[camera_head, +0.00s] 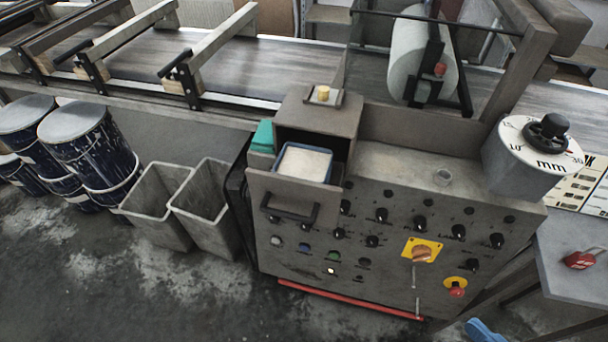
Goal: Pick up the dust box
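What looks like the dust box (327,172) is a small box with a dark blue rim and pale, powder-like contents. It sits in an opened drawer (265,190) at the upper left of a grey control cabinet (400,180). The drawer has a dark handle (290,212) on its front. Part of the box's lower body is hidden by the drawer front. My gripper is not in view.
A small grey housing (335,112) with a yellow knob stands over the drawer's back. A teal object (263,136) is left of it. Two grey bins (208,215) and dark blue drums (95,150) stand left. A conveyor (240,65) runs behind.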

